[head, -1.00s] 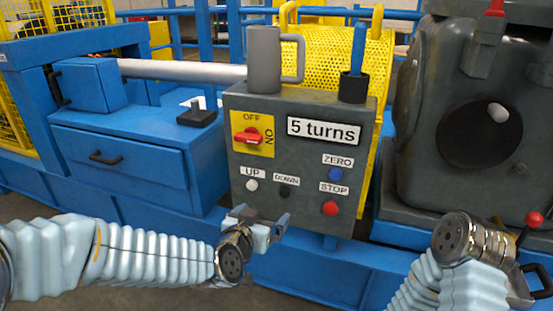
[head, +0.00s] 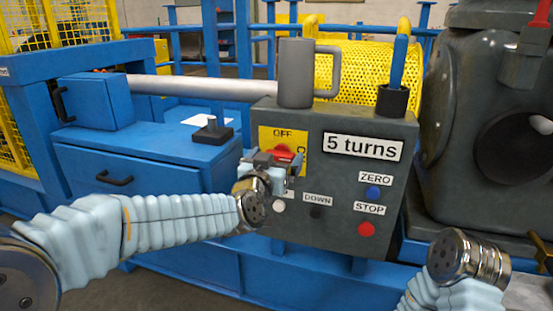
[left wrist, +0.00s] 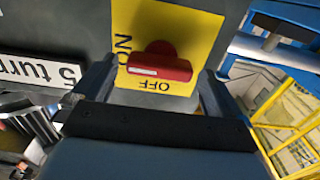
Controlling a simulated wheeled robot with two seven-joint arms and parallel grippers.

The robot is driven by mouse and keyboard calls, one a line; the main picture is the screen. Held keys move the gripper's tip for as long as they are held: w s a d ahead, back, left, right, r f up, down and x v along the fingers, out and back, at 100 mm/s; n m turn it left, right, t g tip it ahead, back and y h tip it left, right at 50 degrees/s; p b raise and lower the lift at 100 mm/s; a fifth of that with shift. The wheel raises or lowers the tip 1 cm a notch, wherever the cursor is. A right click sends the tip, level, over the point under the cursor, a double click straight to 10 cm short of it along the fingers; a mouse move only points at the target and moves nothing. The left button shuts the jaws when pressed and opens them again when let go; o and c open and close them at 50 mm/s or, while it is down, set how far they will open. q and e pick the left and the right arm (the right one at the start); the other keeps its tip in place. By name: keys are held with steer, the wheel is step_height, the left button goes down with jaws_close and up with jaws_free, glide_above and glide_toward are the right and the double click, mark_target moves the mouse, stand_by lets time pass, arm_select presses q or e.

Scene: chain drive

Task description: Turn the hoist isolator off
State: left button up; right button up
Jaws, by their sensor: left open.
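The hoist isolator is a red rotary handle (left wrist: 160,65) on a yellow plate (left wrist: 195,22) marked ON and OFF. In the left wrist view the handle lies crosswise, with its white-marked end toward the ON label. In the head view the handle (head: 283,151) is partly hidden by my left gripper (head: 272,161). My left gripper is open in front of the plate. In the left wrist view its fingers (left wrist: 152,78) stand to either side of the handle, with no clear contact. My right wrist shows at the lower right of the head view; its jaws are out of sight.
The grey control box (head: 335,225) carries a "5 turns" display (head: 361,146), UP, DOWN, ZERO and STOP buttons. A grey mug (head: 295,75) and a dark cup (head: 392,100) stand on top. A blue cabinet (head: 150,165) is left; a dark machine (head: 480,120) is right.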

arm_select(q)
steer(key=shift+w+d, duration=0.15)
steer(key=shift+w, duration=0.2)
steer(key=c, duration=1)
